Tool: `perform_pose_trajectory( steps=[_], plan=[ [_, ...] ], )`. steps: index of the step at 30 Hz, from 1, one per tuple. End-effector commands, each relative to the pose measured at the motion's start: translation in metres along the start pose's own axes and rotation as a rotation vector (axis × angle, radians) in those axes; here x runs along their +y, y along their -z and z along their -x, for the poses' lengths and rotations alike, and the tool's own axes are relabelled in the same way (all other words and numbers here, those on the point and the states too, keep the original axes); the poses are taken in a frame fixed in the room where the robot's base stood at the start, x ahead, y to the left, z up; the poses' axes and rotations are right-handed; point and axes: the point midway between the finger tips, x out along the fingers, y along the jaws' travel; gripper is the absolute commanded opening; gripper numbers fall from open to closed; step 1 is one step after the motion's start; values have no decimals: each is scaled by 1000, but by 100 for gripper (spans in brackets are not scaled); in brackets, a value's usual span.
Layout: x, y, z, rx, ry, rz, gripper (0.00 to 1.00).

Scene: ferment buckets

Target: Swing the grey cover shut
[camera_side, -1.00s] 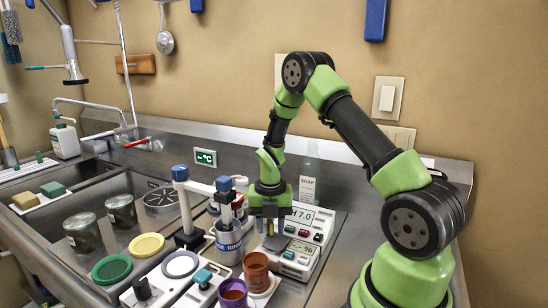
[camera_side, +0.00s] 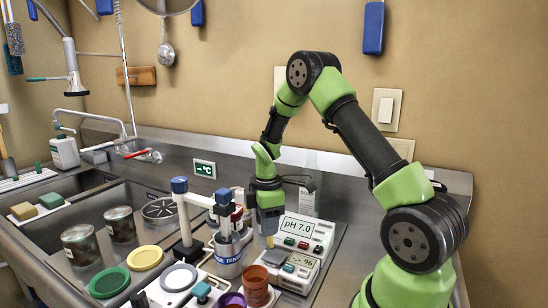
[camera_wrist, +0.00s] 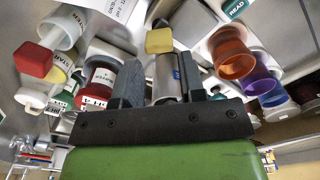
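A dark grey flap (camera_side: 275,257), which looks like the grey cover, lies on the lower white meter in the side view. Its exact tilt is unclear. My gripper (camera_side: 269,232) points down just above and behind it. In the wrist view the two grey fingers of my gripper (camera_wrist: 160,78) stand apart. A yellow block (camera_wrist: 159,41) shows just beyond the fingertips, and a small yellow piece (camera_side: 270,242) shows below the gripper in the side view. I cannot tell whether the fingers touch it. I cannot make out the cover in the wrist view.
The pH meter (camera_side: 298,227) stands close to the right of my gripper. The rinse cup (camera_side: 228,262) and an electrode stand (camera_side: 184,215) are to the left. An orange cup (camera_side: 256,285) and a purple cup (camera_side: 232,300) stand in front. The sink lies further left.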

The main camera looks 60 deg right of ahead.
Motion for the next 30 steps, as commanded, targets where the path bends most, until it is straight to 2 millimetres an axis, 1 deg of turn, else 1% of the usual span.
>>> perform_pose_trajectory(
  steps=[1, 9, 20, 24, 30],
  plan=[
    [1, 0, 12, 2, -7, 1, 37],
    [-1, 2, 68, 4, -10, -5, 37],
    [-41, 28, 128, 104, -103, -252, 37],
    [-61, 35, 149, 158, -129, -354, 37],
    [-92, 41, 175, 246, -150, -498, 37]
  ],
)
